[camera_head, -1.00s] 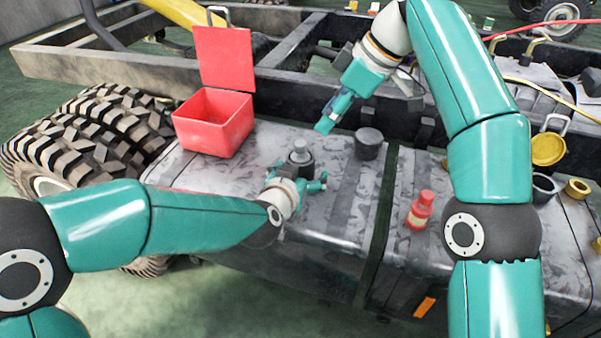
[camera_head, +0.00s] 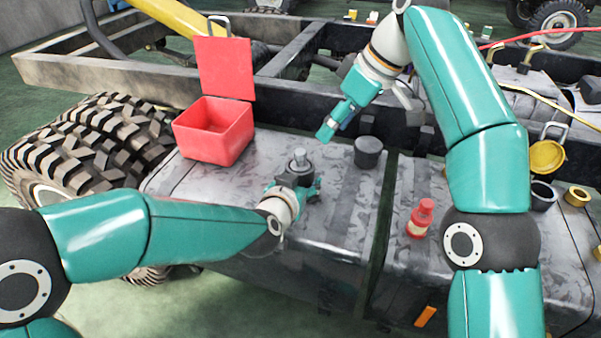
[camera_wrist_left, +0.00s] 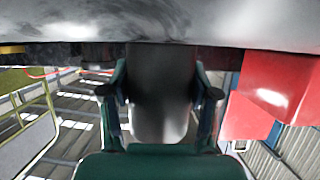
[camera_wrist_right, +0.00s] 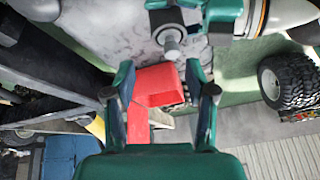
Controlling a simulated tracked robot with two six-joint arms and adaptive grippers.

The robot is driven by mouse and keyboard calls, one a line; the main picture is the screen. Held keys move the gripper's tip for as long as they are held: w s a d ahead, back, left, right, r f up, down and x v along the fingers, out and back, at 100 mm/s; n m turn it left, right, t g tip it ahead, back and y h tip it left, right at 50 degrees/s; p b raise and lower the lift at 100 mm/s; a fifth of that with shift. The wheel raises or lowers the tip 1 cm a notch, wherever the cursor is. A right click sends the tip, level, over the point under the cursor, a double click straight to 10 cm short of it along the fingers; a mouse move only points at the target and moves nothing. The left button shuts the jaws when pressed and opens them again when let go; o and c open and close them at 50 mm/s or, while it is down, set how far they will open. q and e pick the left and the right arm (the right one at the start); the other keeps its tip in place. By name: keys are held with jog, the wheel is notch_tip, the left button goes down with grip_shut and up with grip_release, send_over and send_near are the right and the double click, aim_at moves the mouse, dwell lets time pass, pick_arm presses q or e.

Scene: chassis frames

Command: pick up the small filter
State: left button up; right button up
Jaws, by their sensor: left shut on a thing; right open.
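The small filter (camera_head: 299,163) has a dark body and a grey neck on top. It stands upright on or just above the grey tank (camera_head: 270,150); I cannot tell if it is lifted. My left gripper (camera_head: 296,186) is shut on its lower body, and the fingers partly hide it. In the left wrist view the filter (camera_wrist_left: 160,95) shows as a grey cylinder between the fingers. In the right wrist view its neck (camera_wrist_right: 171,42) points up. My right gripper (camera_head: 328,130) is open and empty, above and to the right of the filter.
An open red box (camera_head: 213,135) with its lid raised stands left of the filter. A dark cylinder (camera_head: 368,153) stands to the right. A red bottle (camera_head: 421,217) stands on the right tank section. A frame rail (camera_head: 150,75) runs behind, and a tyre (camera_head: 85,150) is at the left.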

jog(key=m, duration=0.2)
jog(key=m+t+h, duration=0.2)
jog(key=m+h, duration=0.1)
jog(key=m, duration=0.1)
send_near(301, 152)
jog(key=x, duration=0.4)
jog(key=shift+w+f, duration=0.15)
jog(key=shift+w, duration=0.2)
jog(key=shift+s+x, duration=0.1)
jog(key=shift+x, duration=1.15)
jog(key=shift+s+x, duration=0.15)
jog(key=shift+x, duration=1.15)
grip_shut()
